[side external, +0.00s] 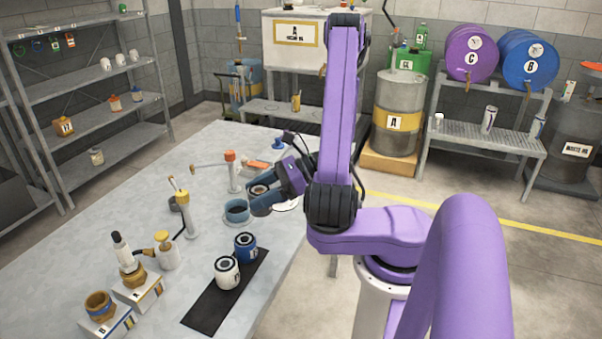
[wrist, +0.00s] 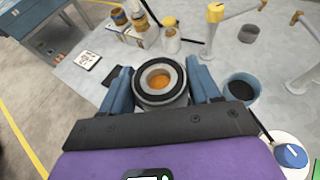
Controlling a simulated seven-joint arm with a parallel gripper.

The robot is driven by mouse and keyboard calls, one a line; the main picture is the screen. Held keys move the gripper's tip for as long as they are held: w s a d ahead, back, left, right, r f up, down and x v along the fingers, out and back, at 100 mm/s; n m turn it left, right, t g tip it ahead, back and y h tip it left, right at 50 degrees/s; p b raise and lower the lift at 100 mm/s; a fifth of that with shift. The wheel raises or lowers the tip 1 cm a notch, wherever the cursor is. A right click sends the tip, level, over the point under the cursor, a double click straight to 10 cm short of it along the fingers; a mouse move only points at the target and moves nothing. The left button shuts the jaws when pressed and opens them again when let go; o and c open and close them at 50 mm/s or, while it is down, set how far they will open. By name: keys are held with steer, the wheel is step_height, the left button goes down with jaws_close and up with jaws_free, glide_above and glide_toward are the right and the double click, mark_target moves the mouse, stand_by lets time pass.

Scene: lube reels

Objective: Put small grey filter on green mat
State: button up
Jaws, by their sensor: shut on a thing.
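My gripper (side external: 261,195) hangs over the table on the side nearest my base. In the wrist view my gripper (wrist: 162,88) has its two blue fingers shut on either side of a small grey filter (wrist: 160,98). The filter has a black ring on top and an orange inside. The held filter also shows in the side view (side external: 259,189), partly hidden by the fingers. No green mat is clearly visible. A thin green sliver (wrist: 316,166) shows at the right edge of the wrist view, and I cannot tell what it is.
A dark cup (side external: 237,211) stands close beside my gripper. A white filter (side external: 228,273) and a blue filter (side external: 246,247) stand on a black mat (side external: 205,318). A yellow-topped post (side external: 187,211) and bottles on boxes stand farther left. The table's (side external: 165,310) front area has free room.

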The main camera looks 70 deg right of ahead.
steer(key=s+a+f+n+g+y, duration=0.1)
steer(key=s+a+n+g+y, duration=0.45)
steer(key=s+n+g, duration=0.55)
steer(key=s+d+n+g+h, duration=0.4)
steer(key=d+n+g+h, duration=0.2)
steer(key=d+n+g, duration=0.15)
steer(key=s+d+n+g+h, duration=0.4)
steer(key=d+n+g+h, duration=0.2)
steer(key=n, duration=0.3)
steer(key=w+d+n+t+h, duration=0.7)
steer(key=w+d+n+h, duration=0.5)
steer(key=d+n+h, duration=0.15)
steer(key=w+d+f, duration=0.6)
steer(key=w+d, duration=0.1)
steer(key=w+d+f, duration=0.3)
steer(key=shift+w+d+f, duration=0.1)
steer(key=shift+w+d, duration=0.1)
steer(key=shift+d, duration=0.1)
steer(key=shift+w+d+f, duration=0.1)
steer(key=shift+w+f, duration=0.05)
steer(key=shift+f, duration=1.55)
